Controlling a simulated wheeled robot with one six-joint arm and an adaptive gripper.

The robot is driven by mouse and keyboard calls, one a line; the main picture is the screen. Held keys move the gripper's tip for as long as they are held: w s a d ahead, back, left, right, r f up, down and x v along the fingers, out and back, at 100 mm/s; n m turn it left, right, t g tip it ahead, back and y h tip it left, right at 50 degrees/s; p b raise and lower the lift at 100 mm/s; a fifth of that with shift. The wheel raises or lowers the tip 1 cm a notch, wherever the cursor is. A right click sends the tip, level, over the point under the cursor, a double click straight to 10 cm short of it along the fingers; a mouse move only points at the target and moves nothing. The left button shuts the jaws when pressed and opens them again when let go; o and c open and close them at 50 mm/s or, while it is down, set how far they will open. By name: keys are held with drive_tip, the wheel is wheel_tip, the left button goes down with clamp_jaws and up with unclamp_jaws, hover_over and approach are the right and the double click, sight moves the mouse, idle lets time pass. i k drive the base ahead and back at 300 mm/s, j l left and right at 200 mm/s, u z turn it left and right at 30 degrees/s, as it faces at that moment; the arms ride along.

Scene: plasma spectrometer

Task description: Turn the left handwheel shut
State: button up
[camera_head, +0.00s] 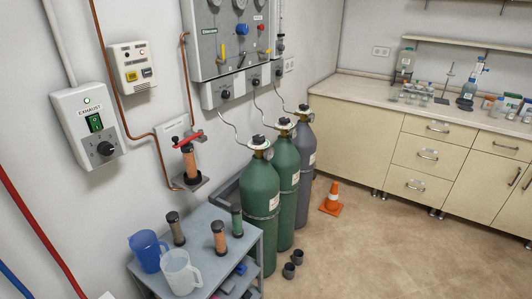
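Three gas cylinders stand in a row by the wall. The left one (261,197) is green, with a small black handwheel (258,140) on its valve at the top. A second green cylinder (287,170) has a similar handwheel (284,122). The third, grey cylinder (306,150) has one too (303,107). Thin hoses run from the valves up to the wall panel (232,45). I cannot tell whether the left handwheel is open or shut. My gripper is not in view.
A grey cart (205,222) with two jugs and several capped tubes stands just in front of the left cylinder. An orange cone (332,199) stands right of the cylinders. Open floor (400,250) lies at the lower right.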

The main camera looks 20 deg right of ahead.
sight(257, 139)
drive_tip(key=i+l, duration=0.85)
drive_tip(key=i, duration=0.9)
drive_tip(key=z, duration=0.05)
